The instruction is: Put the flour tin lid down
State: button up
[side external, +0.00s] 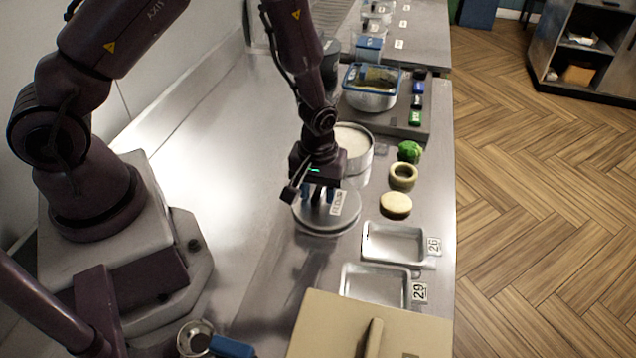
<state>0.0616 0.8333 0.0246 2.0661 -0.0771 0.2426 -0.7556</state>
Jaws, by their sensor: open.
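The flour tin lid (314,214) is a round grey metal disc with a white label reading FLOUR. It appears to lie flat on the steel counter, in front of the open flour tin. The flour tin (360,157) is a round metal tin, open at the top, with pale flour inside.
Two metal trays (392,243) and a beige board (330,325) are nearer the camera. A pot (370,98) stands behind. Bare counter (240,210) is to the left.

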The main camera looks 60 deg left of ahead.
notch_tip(320, 180, up, 12)
notch_tip(320, 180, up, 12)
jog(key=m+t, duration=0.2)
jog(key=m, duration=0.1)
send_over(318, 190)
jog(key=s, duration=0.3)
jog(key=s+a+r+m+t, duration=0.1)
jog(key=s+r+m+t, duration=0.2)
jog(key=s+r+m, duration=0.3)
jog(key=s+r, duration=0.3)
jog(key=s, duration=0.2)
jog(key=shift+a+r+t, duration=0.2)
jog(key=shift+r+t, duration=0.05)
jog(key=shift+t, duration=0.05)
